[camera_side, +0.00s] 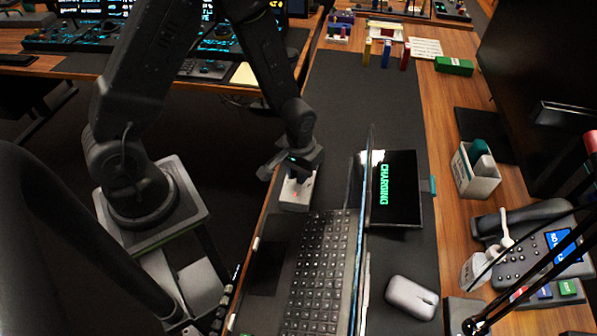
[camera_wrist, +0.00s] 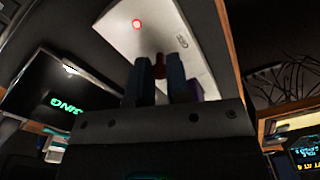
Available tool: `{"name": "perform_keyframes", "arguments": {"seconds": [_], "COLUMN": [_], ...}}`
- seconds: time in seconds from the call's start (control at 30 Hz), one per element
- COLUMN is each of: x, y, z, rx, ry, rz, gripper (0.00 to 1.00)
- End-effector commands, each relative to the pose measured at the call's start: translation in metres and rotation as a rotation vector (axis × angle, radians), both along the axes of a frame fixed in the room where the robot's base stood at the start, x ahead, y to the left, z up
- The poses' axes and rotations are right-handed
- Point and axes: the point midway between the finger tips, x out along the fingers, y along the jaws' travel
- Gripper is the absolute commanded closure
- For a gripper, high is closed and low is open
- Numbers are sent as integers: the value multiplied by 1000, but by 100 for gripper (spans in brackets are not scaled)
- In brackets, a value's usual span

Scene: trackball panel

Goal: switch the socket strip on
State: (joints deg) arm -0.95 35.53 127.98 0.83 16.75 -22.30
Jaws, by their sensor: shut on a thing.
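A white box with a small red mark, apparently the socket strip (camera_side: 297,193), lies on the dark mat just left of the laptop's top end. My gripper (camera_side: 299,172) points down at its far end. In the wrist view, the white face of the strip (camera_wrist: 150,45) carries a glowing red ring light. My gripper (camera_wrist: 160,75) has its fingers close together on a small red piece (camera_wrist: 159,66), which looks like a switch on the strip. The fingers hide most of it, and I cannot tell its position.
The open laptop (camera_side: 318,265) stands right beside the strip. A tablet reading CHARGING (camera_side: 395,188) is behind its screen. The mat (camera_side: 370,95) beyond is clear.

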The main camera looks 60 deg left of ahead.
Motion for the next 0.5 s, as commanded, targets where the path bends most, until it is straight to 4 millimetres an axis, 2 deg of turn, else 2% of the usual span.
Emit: {"name": "perform_keyframes", "arguments": {"seconds": [0.5], "x": [9], "y": [-10], "z": [-3], "rx": [241], "ry": [241], "rz": [-3], "gripper": [100]}}
